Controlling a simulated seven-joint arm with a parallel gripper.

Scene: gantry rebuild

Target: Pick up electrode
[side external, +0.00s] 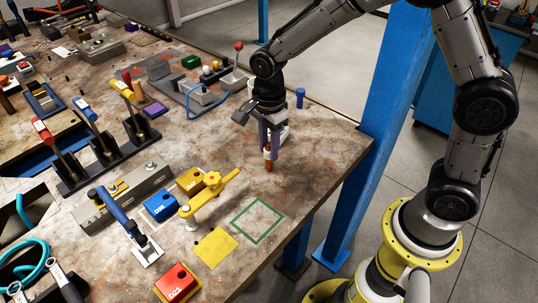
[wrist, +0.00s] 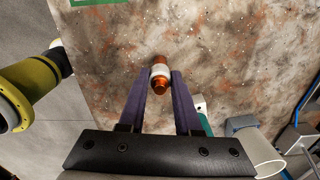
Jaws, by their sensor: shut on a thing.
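The electrode (wrist: 160,84) is a small copper-orange rod with a white band around its middle. In the wrist view it sits between the tips of the two purple fingers of my gripper (wrist: 160,77), which are shut on its white band. In the side external view the electrode's orange lower end (side external: 268,164) points down beneath my gripper (side external: 268,148), close to the tabletop near the table's right edge. I cannot tell whether it touches the table.
A green square outline (side external: 257,220) and a yellow square (side external: 214,249) mark the table in front. A yellow clamp (side external: 208,198), a blue block (side external: 160,206) and a red block (side external: 177,284) stand nearby. A blue cylinder (side external: 300,97) stands behind my gripper, near the table edge.

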